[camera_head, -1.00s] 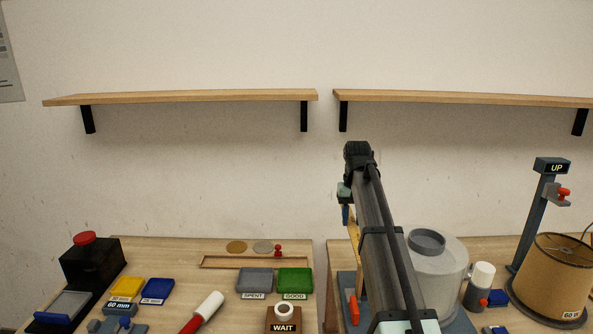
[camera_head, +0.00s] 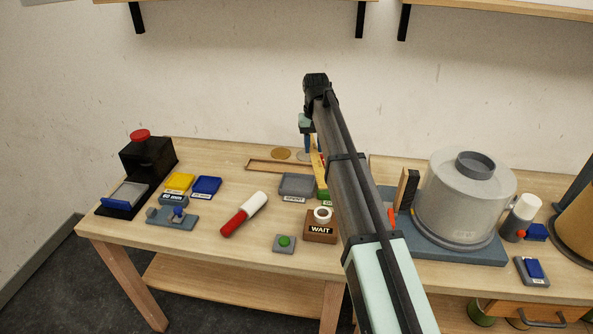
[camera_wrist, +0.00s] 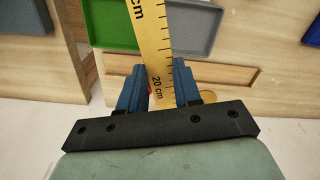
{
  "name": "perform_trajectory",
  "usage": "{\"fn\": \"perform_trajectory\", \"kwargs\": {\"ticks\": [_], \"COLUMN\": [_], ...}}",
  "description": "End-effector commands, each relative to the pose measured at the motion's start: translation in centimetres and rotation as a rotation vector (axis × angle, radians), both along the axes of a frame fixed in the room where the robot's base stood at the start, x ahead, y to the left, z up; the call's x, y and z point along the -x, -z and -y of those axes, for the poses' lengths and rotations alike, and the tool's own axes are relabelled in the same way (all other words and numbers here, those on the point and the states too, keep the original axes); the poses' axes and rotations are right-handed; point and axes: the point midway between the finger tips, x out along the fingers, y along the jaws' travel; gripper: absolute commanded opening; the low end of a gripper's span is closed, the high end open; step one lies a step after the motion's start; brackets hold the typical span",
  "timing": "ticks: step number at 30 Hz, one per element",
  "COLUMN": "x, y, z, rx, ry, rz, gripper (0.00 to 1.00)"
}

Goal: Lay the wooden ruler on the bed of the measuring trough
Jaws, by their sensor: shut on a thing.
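The wooden ruler (camera_head: 320,174) is a yellow strip with black marks, partly hidden behind my arm in the head view. My gripper (camera_head: 308,144) is shut on it near its "20 cm" end. In the wrist view the ruler (camera_wrist: 152,35) runs up and away between the blue fingers of my gripper (camera_wrist: 161,82). A long shallow wooden frame, apparently the measuring trough (camera_head: 262,167), lies at the back of the left bench. It also shows in the wrist view (camera_wrist: 232,72), beyond the fingers. The ruler appears above the bench, apart from the trough; its exact height is unclear.
The grey SPENT tray (camera_head: 297,184) and the green tray (camera_wrist: 108,38) lie close to the ruler; the green one is mostly hidden by my arm in the head view. A WAIT block (camera_head: 320,231) stands in front. A large grey drum (camera_head: 463,205) stands on the right bench.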

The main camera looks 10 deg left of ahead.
Motion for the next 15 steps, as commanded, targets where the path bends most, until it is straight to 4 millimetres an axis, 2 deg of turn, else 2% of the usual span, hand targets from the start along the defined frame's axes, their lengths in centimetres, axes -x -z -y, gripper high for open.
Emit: {"fn": "perform_trajectory", "kwargs": {"ticks": [1, 3, 6, 15], "x": [-0.8, -1.4, -2.3, -5.4], "y": [0.6, 1.3, 2.0, 3.1], "z": [-1.5, -3.0, -4.4, -6.0], "rx": [0.000, 0.001, 0.000, 0.000], "ry": [0.018, 0.070, 0.164, 0.558], "rz": [-0.001, -0.002, -0.001, 0.000], "gripper": [0.00, 0.00, 0.00, 0.00]}}
